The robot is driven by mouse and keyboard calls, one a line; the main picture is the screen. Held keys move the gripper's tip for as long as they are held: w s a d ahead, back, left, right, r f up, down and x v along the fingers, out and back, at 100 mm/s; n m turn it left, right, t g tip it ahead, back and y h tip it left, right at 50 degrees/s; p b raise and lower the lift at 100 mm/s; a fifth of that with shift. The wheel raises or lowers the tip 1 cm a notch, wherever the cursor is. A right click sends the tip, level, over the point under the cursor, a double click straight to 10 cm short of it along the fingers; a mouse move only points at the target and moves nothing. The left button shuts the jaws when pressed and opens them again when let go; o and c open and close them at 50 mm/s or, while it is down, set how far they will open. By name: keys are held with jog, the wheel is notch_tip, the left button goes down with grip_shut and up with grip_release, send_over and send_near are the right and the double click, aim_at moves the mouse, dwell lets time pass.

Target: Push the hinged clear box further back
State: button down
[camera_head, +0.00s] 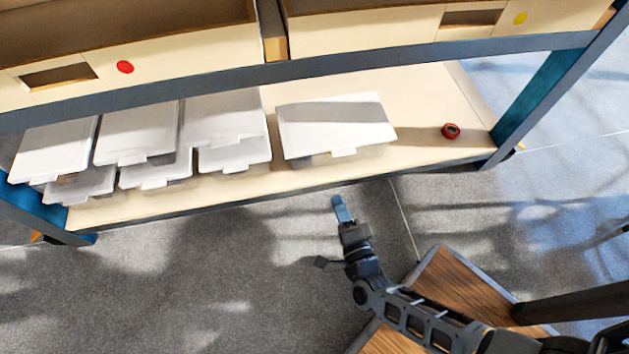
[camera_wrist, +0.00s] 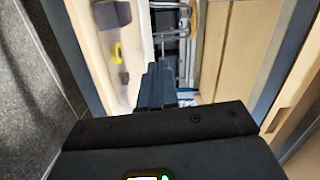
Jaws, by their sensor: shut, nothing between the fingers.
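Several clear boxes with white lids stand on the lower shelf in the head view. The rightmost one, a wide clear box (camera_head: 335,124), stands apart from the stacked ones, with its front near the shelf's front edge. I cannot make out a hinge on it. My gripper (camera_head: 341,207) is in front of the shelf, just below and apart from this box, over the grey floor in the picture. Its blue fingers are shut and empty. In the wrist view my gripper (camera_wrist: 157,86) points along the shelf, and I cannot clearly identify the box there.
The stacked boxes (camera_head: 138,132) fill the left of the lower shelf (camera_head: 300,178). A red roll (camera_head: 450,131) lies right of the wide box. A blue crossbar (camera_head: 330,66) and wooden drawers (camera_head: 160,60) hang above. A blue post (camera_head: 530,105) bounds the right end.

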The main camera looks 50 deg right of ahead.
aim_at(317, 153)
jog(key=w+d+f+b, duration=0.1)
jog(key=w+d, duration=0.1)
jog(key=w, duration=0.2)
jog(key=w+d+f+m+h+b, duration=0.1)
jog(key=w+d+b, duration=0.1)
jog(key=w, duration=0.3)
jog(key=w+d+f+m+b, duration=0.1)
jog(key=w+d+f, duration=0.1)
jog(key=w+d, duration=0.2)
jog(key=shift+w+g+b, duration=0.35)
jog(key=shift+w+g, duration=0.05)
jog(key=shift+w, duration=0.1)
jog(key=shift+r, duration=0.1)
